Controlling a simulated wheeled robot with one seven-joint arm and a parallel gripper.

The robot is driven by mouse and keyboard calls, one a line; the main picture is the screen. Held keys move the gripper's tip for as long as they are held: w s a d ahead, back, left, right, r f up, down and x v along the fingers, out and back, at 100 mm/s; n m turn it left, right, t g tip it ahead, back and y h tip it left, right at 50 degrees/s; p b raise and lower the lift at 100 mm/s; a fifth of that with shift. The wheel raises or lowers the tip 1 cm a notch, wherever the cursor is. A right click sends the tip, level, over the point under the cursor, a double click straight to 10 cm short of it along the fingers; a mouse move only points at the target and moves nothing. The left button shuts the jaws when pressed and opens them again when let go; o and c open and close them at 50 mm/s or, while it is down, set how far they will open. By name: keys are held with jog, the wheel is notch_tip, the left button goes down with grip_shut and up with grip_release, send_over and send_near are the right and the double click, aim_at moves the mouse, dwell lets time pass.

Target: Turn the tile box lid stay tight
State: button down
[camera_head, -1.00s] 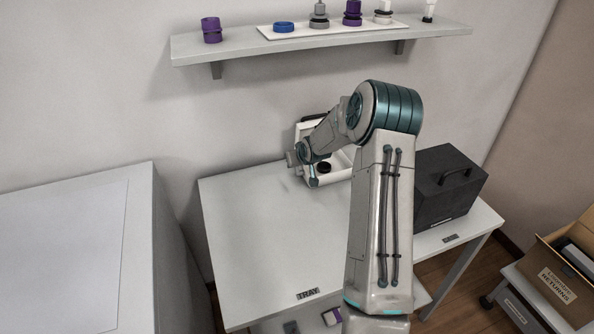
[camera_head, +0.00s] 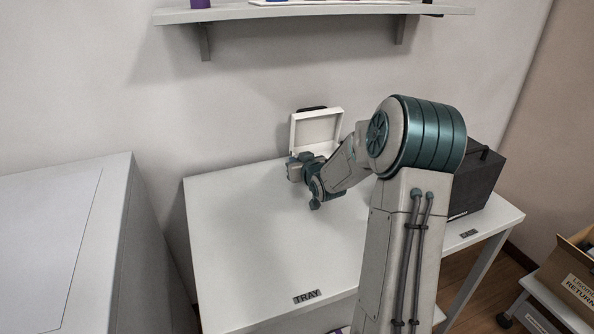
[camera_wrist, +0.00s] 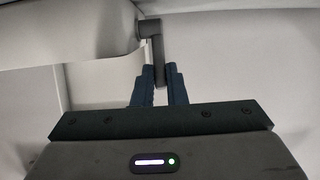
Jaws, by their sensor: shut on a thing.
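The white tile box (camera_head: 316,129) stands at the back of the table against the wall, its lid raised. My arm hides most of its lower part. In the wrist view, the lid stay (camera_wrist: 151,29) is a dark grey cranked lever at the edge of a pale panel, its arm hanging down. My gripper (camera_wrist: 161,80) has its two dark blue fingers on either side of the lever's lower end and is shut on it. In the head view, my gripper (camera_head: 294,164) is at the box's left front; its fingertips are hard to make out there.
The white table (camera_head: 250,240) is clear at left and front, with a TRAY label (camera_head: 307,297). A black case (camera_head: 478,180) stands right, behind my arm. A shelf (camera_head: 310,10) runs above. A grey cabinet (camera_head: 60,240) is left; a cardboard box (camera_head: 575,275) is far right.

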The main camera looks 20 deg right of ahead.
jog(key=shift+s+f+t+b, duration=0.15)
jog(key=shift+t+b, duration=0.15)
jog(key=shift+b, duration=0.25)
jog(key=c, duration=1.5)
grip_release()
jog(key=shift+o, duration=0.2)
jog(key=shift+s, duration=0.1)
jog(key=v, duration=1.3)
jog(key=shift+s+p, duration=0.3)
jog(key=shift+p, duration=0.15)
